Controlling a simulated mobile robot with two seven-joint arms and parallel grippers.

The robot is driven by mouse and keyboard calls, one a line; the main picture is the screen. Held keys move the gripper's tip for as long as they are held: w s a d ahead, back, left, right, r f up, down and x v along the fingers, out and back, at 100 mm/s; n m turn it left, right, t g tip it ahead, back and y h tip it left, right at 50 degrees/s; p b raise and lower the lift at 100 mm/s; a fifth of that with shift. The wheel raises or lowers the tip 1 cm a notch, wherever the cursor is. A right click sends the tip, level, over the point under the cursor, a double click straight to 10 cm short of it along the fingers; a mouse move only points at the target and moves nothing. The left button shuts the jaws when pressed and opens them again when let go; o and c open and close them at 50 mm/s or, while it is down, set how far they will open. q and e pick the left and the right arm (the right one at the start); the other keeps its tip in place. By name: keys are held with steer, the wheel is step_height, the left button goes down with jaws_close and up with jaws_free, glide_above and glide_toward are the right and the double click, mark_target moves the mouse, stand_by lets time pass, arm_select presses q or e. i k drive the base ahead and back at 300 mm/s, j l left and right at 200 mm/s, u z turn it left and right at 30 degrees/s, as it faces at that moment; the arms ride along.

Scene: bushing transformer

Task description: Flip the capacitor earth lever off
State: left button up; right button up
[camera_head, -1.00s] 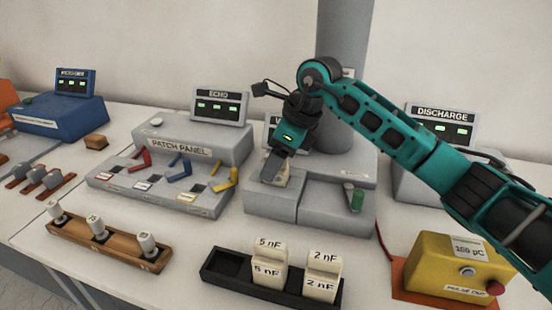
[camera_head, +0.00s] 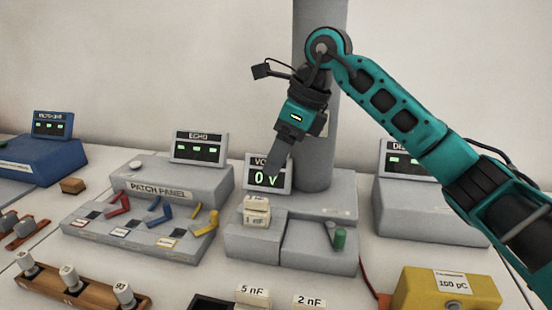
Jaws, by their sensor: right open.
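The capacitor earth lever, a small lever with a green grip (camera_head: 340,239), stands on the right part of the grey two-part block (camera_head: 316,258). A cream capacitor block (camera_head: 256,213) sits in the left part of that block. My right gripper (camera_head: 274,168) is open and empty, above the capacitor block and in front of the voltage display (camera_head: 262,178), which reads 0 V. It is up and left of the lever, apart from it. My left gripper is not in view.
A grey column (camera_head: 318,130) rises behind the block. The patch panel (camera_head: 140,225) with coloured levers stands to the left. A yellow 100 pC box (camera_head: 440,290) is at front right. A dark rack (camera_head: 212,303) with capacitor blocks is at the front edge.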

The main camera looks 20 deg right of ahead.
mark_target(337, 237)
steer(key=k+j, duration=0.25)
steer(key=k, duration=0.2)
steer(key=k+j, duration=0.3)
steer(key=k, duration=0.2)
